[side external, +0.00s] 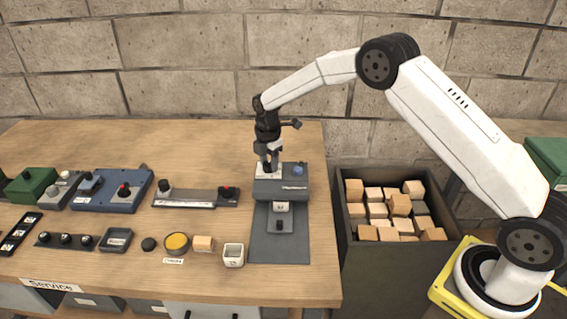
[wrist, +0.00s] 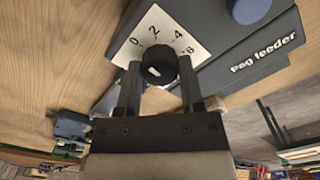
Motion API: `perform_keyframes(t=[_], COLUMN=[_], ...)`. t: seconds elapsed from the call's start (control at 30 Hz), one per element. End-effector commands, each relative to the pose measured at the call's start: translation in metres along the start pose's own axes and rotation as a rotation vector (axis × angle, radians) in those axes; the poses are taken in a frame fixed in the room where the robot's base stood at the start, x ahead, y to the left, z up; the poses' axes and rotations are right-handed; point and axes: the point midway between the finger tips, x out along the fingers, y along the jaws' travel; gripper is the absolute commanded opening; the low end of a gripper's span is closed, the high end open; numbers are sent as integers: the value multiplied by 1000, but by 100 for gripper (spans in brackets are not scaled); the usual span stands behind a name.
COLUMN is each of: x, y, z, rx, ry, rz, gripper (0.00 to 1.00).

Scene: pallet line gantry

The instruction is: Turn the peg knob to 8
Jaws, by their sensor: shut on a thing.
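The peg knob (wrist: 158,60) is a black round knob on a white dial plate (wrist: 140,34) printed with 0, 2, 4 and further figures, on the grey peg feeder (wrist: 245,62). My gripper (wrist: 160,72) has one finger on each side of the knob and is shut on it. Which figure the knob points to is not clear. In the side external view my gripper (side external: 268,160) points down onto the white plate on top of the peg feeder (side external: 280,188); the knob is mostly hidden there by the fingers.
A blue button (side external: 298,170) sits beside the dial. A dark bin (side external: 345,250) of wooden blocks stands to the right. On the table to the left are a grey slider unit (side external: 195,198), a blue box (side external: 112,192), a yellow-topped round item (side external: 177,243) and a white cup (side external: 233,256).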

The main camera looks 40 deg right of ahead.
Motion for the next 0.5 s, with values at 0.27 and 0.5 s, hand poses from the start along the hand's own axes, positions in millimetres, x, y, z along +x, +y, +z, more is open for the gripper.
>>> perform_keyframes(t=[0.27,0.5], x=[0,0], y=[0,0], z=[0,-1], rx=[222,449], ry=[2,2], rz=[0,0], gripper=[0,0])
